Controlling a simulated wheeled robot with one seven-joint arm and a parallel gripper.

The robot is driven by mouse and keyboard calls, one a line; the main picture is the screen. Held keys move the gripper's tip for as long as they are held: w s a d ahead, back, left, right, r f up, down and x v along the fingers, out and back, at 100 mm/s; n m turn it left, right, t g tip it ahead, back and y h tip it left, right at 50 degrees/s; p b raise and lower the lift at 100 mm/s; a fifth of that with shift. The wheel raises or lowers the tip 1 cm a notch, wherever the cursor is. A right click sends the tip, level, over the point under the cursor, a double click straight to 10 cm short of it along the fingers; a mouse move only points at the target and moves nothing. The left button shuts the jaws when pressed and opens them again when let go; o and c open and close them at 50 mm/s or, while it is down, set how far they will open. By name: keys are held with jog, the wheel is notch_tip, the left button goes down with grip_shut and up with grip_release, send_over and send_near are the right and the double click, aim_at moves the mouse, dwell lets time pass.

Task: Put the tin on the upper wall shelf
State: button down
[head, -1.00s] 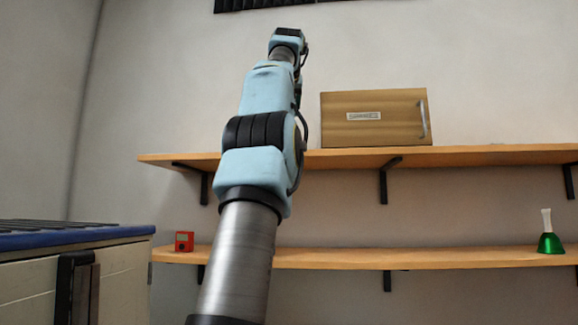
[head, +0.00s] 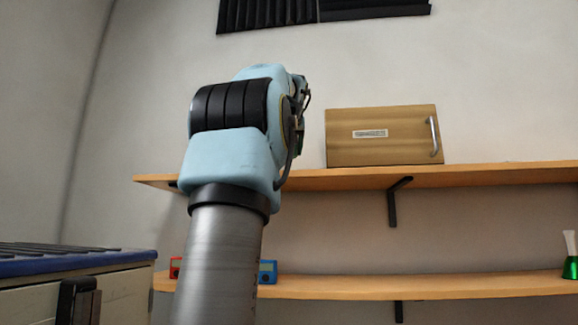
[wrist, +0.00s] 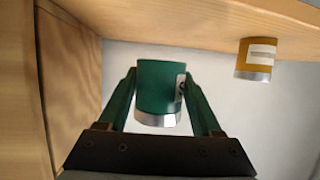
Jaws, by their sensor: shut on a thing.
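A green tin (wrist: 157,88) with a silver rim and a partly visible white label is between the fingers of my gripper (wrist: 158,82) in the wrist view. My gripper is shut on it. The wrist view looks upside down, with the wooden shelf surface along its top. The tin is close to that surface; I cannot tell whether they touch. In the head view, my arm hides the tin and most of my gripper, beside the wooden box on the upper wall shelf (head: 500,175).
A wooden box (head: 383,135) with a handle stands on the upper shelf; its side fills the wrist view's left. An orange tin (wrist: 256,58) stands on the shelf nearby. The lower shelf (head: 430,287) holds a red device (head: 175,267), a blue device (head: 267,271) and a green bell (head: 570,267).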

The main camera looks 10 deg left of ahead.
jog(key=shift+f, duration=2.35)
jog(key=shift+c, duration=0.3)
grip_release()
jog(key=shift+f, duration=0.15)
jog(key=shift+r, duration=0.25)
jog(key=shift+s, duration=0.4)
jog(key=b+v, duration=0.3)
jog(key=v, duration=0.8)
jog(key=shift+s+d, duration=0.1)
jog(key=shift+s, duration=0.05)
